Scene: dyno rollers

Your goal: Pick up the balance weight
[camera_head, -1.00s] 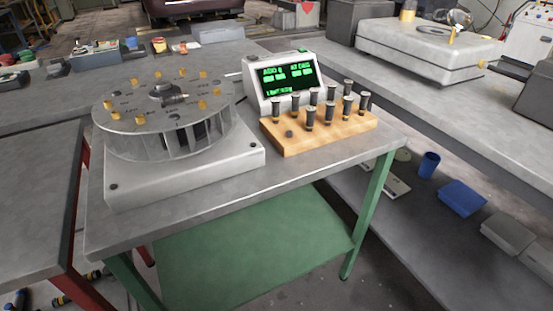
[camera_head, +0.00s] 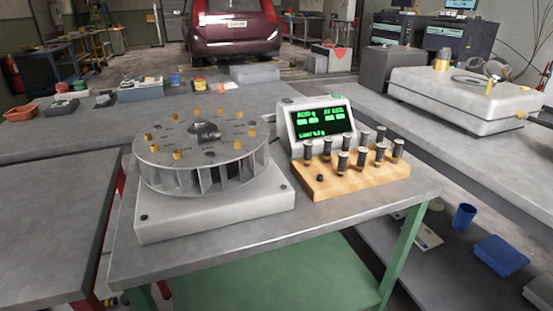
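Several balance weights, dark cylinders with light metal tops, stand upright in a wooden block (camera_head: 350,185) on the grey table. One weight (camera_head: 343,161) stands in the front row. One front-left position of the block shows only a short dark spot (camera_head: 320,178). A grey rotor disc (camera_head: 202,150) with brass pegs around its top sits on a pale base (camera_head: 215,215) left of the block. A display box (camera_head: 319,122) with green text stands behind the block; its smaller characters are hard to read. Neither of my grippers is in view.
The table's front strip (camera_head: 250,245) is clear. A long bench (camera_head: 470,155) on the right carries a pale machine (camera_head: 455,98). Small boxes and tools lie on the back bench (camera_head: 60,130). A blue cup (camera_head: 464,216) and blue box (camera_head: 499,255) rest on a low shelf.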

